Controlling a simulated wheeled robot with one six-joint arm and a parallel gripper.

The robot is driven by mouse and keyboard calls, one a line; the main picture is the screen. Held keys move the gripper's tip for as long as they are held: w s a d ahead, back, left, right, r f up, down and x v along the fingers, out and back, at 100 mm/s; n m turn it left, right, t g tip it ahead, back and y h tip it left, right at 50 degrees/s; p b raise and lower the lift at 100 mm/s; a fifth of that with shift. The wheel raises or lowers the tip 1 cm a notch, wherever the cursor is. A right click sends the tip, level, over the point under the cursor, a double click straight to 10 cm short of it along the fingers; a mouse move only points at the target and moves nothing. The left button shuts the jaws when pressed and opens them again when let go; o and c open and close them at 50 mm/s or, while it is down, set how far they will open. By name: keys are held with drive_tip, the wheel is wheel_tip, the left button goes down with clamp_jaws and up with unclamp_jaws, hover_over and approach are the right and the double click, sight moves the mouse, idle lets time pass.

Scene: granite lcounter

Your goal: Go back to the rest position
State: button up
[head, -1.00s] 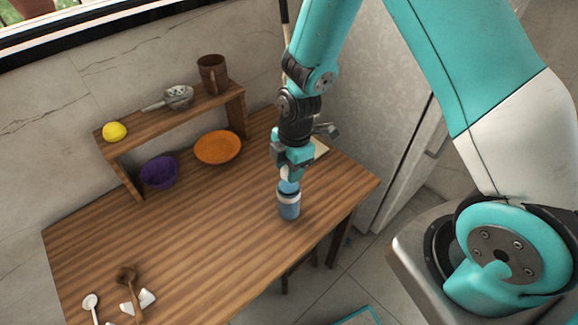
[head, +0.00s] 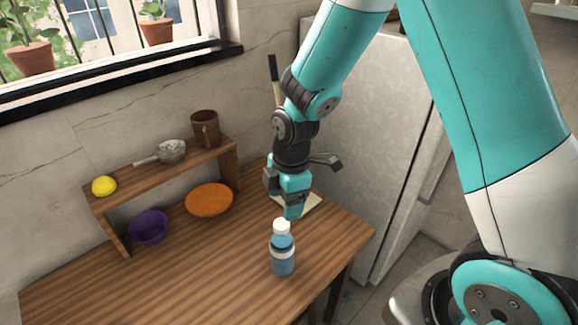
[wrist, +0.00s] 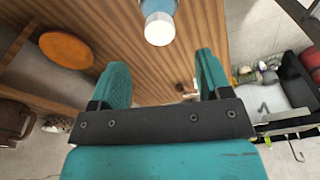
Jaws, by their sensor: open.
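My gripper (head: 293,212) is above the wooden table (head: 180,285), just above and behind a blue bottle with a white cap (head: 282,256). The bottle stands upright near the table's right edge. In the wrist view my gripper (wrist: 160,80) shows its two teal fingers spread apart with nothing between them. The bottle's white cap (wrist: 159,29) shows beyond the fingertips, apart from them.
A small wooden shelf (head: 165,166) at the back holds a lemon (head: 104,187), a metal strainer (head: 170,151) and a brown mug (head: 205,128). A purple bowl (head: 148,227) and an orange plate (head: 209,200) are below. A grey fridge (head: 350,130) stands close behind my arm.

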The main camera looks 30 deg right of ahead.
wheel_tip(320, 180, up, 10)
drive_tip(key=d, duration=0.1)
drive_tip(key=s+a+r+m+y, duration=0.1)
drive_tip(key=s+a+r+m, duration=0.1)
drive_tip(key=s, duration=0.4)
drive_tip(key=s+a+r+m+y, duration=0.1)
drive_tip(key=s+a+r+m, duration=0.1)
drive_tip(key=s+m, duration=0.3)
drive_tip(key=s+a+r+m, duration=0.2)
drive_tip(key=s+r+m, duration=0.2)
drive_tip(key=s, duration=0.3)
drive_tip(key=shift+s+a+y+b, duration=0.25)
drive_tip(key=shift+s+y+b, duration=0.05)
drive_tip(key=shift+y+b, duration=0.1)
